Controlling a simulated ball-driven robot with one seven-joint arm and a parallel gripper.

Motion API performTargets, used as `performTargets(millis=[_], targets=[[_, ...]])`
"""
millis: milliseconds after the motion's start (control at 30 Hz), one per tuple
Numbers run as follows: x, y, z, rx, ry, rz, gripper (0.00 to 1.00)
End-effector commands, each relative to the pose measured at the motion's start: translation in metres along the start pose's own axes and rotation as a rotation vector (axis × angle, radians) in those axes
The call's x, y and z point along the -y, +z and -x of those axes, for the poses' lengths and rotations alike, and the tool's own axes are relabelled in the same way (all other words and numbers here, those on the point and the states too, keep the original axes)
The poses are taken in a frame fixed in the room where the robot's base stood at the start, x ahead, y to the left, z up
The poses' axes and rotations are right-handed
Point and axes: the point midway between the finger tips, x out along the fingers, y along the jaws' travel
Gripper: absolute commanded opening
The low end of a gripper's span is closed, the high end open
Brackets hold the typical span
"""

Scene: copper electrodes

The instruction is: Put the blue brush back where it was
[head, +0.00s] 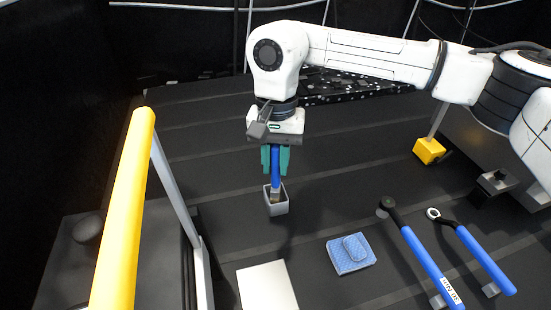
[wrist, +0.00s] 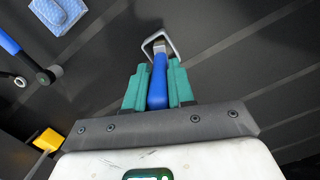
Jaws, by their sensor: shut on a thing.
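The blue brush (head: 275,170) is held upright between the green fingers of my gripper (head: 275,158). In the head view its lower end goes down into the opening of a small grey holder (head: 277,206) on the dark table. In the wrist view the blue handle (wrist: 157,82) lies between the two green fingers of my gripper (wrist: 158,85), and the metal part at its far end is at the holder's rim (wrist: 160,38). The bristles are hidden, and I cannot tell whether the brush touches the holder's floor.
A blue folded cloth (head: 350,254) and two blue-handled tools (head: 430,262) (head: 478,252) lie to the right. A white plate (head: 267,287) lies in front. A yellow rail (head: 125,205) stands at the left, and a yellow block (head: 429,151) at the back right.

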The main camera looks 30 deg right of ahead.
Motion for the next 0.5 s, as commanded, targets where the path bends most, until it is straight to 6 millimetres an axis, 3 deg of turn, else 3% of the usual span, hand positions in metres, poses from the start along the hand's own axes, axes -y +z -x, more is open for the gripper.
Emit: performTargets(millis=[333,367,500], targets=[[0.0001,-0.0009,-0.007,0.0,0.0,0.0,0.0],[0.0001,-0.0007,-0.006,0.0,0.0,0.0,0.26],[0.0,-0.0007,-0.006,0.0,0.0,0.0,0.39]])
